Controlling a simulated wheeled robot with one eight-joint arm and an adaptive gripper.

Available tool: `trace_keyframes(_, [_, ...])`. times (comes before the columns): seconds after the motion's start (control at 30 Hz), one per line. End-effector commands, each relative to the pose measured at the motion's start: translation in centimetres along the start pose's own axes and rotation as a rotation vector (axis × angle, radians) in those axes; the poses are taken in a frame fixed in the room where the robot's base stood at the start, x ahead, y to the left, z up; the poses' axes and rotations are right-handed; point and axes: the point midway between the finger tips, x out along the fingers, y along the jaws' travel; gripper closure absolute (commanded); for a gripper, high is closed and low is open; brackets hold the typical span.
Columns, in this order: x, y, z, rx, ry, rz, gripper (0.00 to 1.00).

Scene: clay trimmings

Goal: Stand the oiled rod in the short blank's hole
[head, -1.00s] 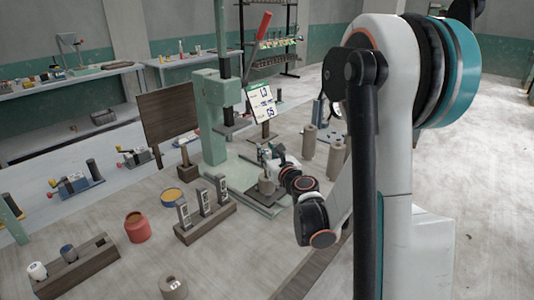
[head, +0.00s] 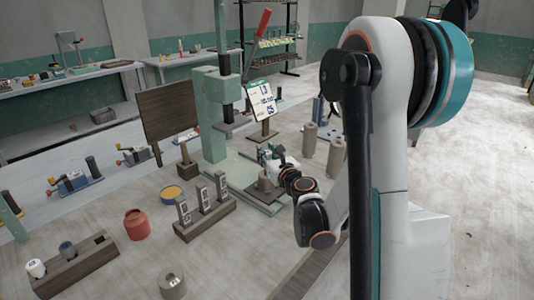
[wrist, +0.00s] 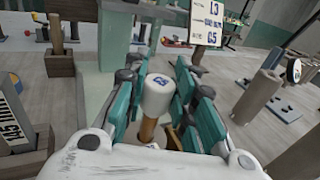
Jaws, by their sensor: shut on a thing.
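My gripper (wrist: 157,105) is shut on the rod, which has a white cap marked G5 (wrist: 157,96) and a tan shaft (wrist: 147,130) below it. The cap sits between the teal fingers.
The green press (head: 216,115) rises behind the gripper. A sign reading L3 and G5 (head: 262,101) stands beside it. Tall clay cylinders (head: 335,158) stand to the right. A rack of labelled blocks (head: 205,222), a red jar (head: 136,225) and a holed grey cylinder (head: 172,284) are nearer.

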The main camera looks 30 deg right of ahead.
Motion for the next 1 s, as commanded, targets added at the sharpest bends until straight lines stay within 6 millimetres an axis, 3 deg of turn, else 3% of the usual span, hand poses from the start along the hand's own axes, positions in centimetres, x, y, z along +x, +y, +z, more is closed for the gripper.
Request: trace_keyframes(1.0, [0.03, 0.0, -0.83, 0.0, 0.0, 0.0, 1.0])
